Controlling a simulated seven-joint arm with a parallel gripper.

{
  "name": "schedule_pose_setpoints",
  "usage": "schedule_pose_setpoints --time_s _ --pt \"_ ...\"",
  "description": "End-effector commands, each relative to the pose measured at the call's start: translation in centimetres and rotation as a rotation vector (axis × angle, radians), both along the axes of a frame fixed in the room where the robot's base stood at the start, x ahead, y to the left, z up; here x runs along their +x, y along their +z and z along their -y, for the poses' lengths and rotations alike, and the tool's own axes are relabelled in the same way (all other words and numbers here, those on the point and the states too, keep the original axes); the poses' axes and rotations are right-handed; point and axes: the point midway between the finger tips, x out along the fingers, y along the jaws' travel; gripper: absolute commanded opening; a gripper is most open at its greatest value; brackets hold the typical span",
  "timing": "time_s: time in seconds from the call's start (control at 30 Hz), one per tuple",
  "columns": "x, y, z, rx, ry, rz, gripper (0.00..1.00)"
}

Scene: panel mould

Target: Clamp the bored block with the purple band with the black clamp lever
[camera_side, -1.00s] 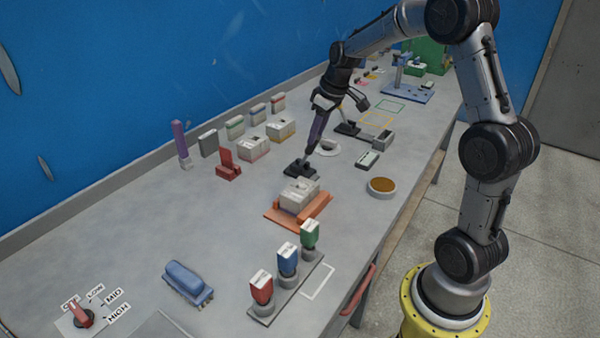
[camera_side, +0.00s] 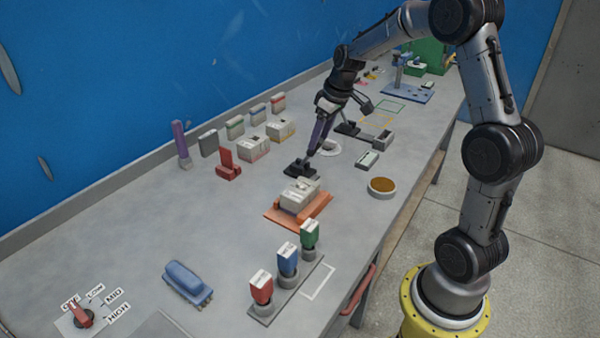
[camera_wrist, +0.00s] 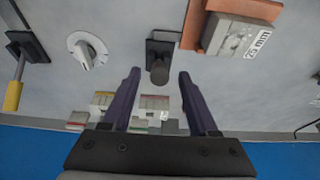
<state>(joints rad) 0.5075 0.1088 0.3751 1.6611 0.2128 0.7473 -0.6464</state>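The black clamp lever (camera_side: 301,169) stands on the bench behind the orange holder. In the wrist view its dark rounded handle end (camera_wrist: 159,73) points toward the camera, between my fingers. My gripper (camera_wrist: 158,74) is open, with one purple finger on each side of the handle and a gap on both sides. In the side view my gripper (camera_side: 340,125) is just above and behind the lever. A pale bored block (camera_side: 299,193) sits in the orange holder (camera_side: 270,215); its label reads 25 mm in the wrist view (camera_wrist: 228,38). I cannot make out a purple band on it.
Several banded blocks (camera_side: 281,129) stand toward the wall, near a red lever (camera_side: 228,166) and a purple post (camera_side: 181,140). A white round dial (camera_side: 326,148) and a second black-based device (camera_side: 347,129) lie close by.

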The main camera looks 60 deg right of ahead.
Motion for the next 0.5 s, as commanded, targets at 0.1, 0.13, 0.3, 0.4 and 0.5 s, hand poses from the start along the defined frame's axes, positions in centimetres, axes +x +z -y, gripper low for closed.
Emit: schedule_pose_setpoints --time_s 0.1,0.13,0.3,0.4,0.5 --pt "0.1 0.0 0.0 -0.001 0.000 0.002 0.60" --pt "0.1 0.1 0.0 -0.001 0.000 0.002 0.60" --pt "0.1 1.3 0.1 -0.002 0.000 0.005 0.60" --pt "0.1 2.2 0.1 -0.002 -0.001 0.005 0.60" --pt "0.1 3.0 0.0 -0.002 -0.001 0.004 0.60"
